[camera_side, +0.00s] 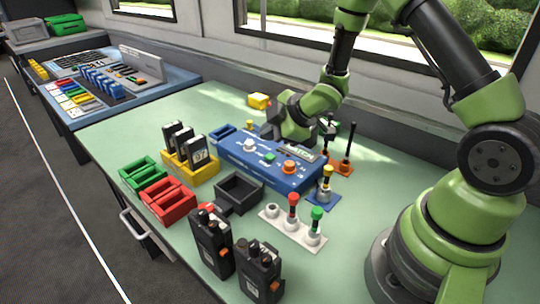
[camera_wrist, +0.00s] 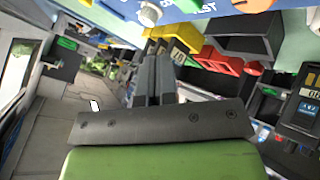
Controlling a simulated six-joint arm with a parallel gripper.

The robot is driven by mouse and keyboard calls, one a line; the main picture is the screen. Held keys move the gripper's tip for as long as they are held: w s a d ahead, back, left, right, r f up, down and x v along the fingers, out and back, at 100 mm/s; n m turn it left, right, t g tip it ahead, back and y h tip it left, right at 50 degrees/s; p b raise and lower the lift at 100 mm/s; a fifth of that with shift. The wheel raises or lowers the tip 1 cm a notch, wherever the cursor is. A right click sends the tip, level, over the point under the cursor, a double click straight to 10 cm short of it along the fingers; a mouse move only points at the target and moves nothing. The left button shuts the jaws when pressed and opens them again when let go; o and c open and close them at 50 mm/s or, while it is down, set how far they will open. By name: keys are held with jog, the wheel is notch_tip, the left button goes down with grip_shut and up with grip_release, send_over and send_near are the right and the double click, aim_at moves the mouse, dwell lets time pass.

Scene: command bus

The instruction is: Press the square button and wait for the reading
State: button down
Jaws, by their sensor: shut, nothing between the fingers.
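A blue control box (camera_side: 262,168) stands on the green table, with a white knob (camera_side: 249,145), a green button (camera_side: 269,158), an orange knob (camera_side: 290,167) and a small display whose reading is too small to make out. I cannot tell for certain which control is the square button. My gripper (camera_side: 272,128) is over the back edge of the box, partly hiding its rear. In the wrist view my gripper's two fingers (camera_wrist: 154,62) are together and empty. The box (camera_wrist: 180,6) and its white knob (camera_wrist: 149,14) show at the top edge there.
A yellow rack (camera_side: 192,172) of black radios, green (camera_side: 143,172) and red (camera_side: 167,200) bins and a black tray (camera_side: 238,192) stand left and in front. A white stand (camera_side: 292,228) with coloured-top pegs and two radios (camera_side: 212,243) are nearer. Bare table lies behind left.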

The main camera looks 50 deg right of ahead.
aim_at(270, 157)
jog(key=shift+f, duration=1.4)
jog(key=shift+f, duration=0.1)
dwell(0.9)
jog(key=shift+f, duration=0.35)
jog(key=shift+f, duration=0.35)
dwell(0.5)
jog(key=shift+r, duration=0.8)
jog(key=shift+r, duration=0.1)
jog(key=shift+r, duration=2.4)
